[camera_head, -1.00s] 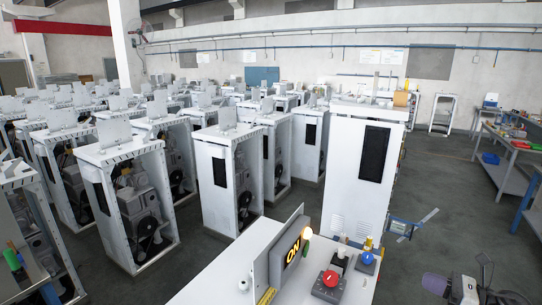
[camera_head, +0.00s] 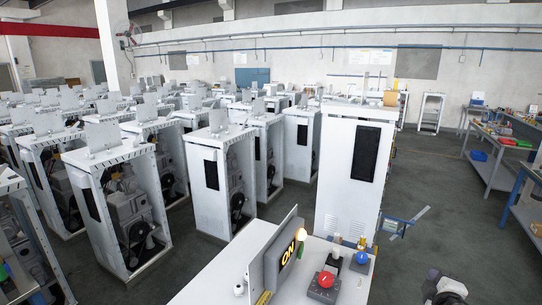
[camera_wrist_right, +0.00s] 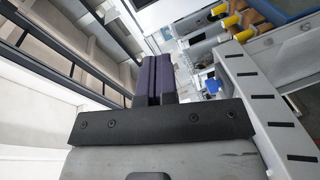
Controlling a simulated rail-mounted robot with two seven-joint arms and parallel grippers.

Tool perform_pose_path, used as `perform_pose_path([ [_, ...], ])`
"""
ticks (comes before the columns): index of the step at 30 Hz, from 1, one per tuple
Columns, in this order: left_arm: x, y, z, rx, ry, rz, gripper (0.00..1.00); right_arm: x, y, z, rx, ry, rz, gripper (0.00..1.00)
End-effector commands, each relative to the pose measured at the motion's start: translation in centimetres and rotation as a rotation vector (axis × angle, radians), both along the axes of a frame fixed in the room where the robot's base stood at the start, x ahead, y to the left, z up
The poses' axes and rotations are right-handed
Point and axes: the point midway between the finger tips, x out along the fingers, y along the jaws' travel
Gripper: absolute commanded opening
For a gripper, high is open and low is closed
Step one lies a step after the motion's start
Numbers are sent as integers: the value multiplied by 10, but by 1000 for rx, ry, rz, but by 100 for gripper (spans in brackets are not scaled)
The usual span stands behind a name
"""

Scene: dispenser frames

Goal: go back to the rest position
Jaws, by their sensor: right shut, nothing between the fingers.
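My right gripper shows in the right wrist view (camera_wrist_right: 152,78) as two purple fingers pressed together, with nothing between them. In the head view, only a small dark grey and purple part of my right arm's end (camera_head: 443,286) shows at the bottom edge, right of the white control desk (camera_head: 215,275). It is apart from the desk in the picture. My left gripper is not in view.
The desk carries an ON sign (camera_head: 292,248), a red button (camera_head: 325,280) and a blue button (camera_head: 362,258). A tall white cabinet (camera_head: 338,180) stands behind it. Rows of open dispenser frames (camera_head: 115,205) fill the left. Workbenches (camera_head: 490,165) line the right; floor (camera_head: 440,190) between is clear.

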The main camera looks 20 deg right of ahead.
Motion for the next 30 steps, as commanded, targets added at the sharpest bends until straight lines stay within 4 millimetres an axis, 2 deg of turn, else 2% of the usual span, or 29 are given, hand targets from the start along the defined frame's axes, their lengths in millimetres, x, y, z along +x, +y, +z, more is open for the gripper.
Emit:
perform_pose_path([
  [1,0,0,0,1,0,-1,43,-13,25,-23,120,16,-39,0],
  [3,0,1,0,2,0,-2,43,-36,60,-55,280,57,-102,0],
  [6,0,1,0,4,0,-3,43,-71,112,-95,453,146,-150,0],
  [10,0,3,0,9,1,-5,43,-120,183,-136,638,276,-143,0],
  [12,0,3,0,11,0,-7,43,-145,224,-152,741,325,-108,0],
  [15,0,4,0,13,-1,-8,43,-179,271,-167,877,371,-73,0],
  [18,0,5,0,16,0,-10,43,-207,303,-180,978,411,-77,0],
  [24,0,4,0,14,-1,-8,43,-260,345,-215,1134,521,-160,0],
  [27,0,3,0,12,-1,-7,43,-288,356,-230,1178,576,-212,0],
  [29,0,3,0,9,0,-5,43,-306,356,-238,1173,614,-237,0],
  [30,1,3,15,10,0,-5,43,-303,355,-220,1172,606,-231,0],
])
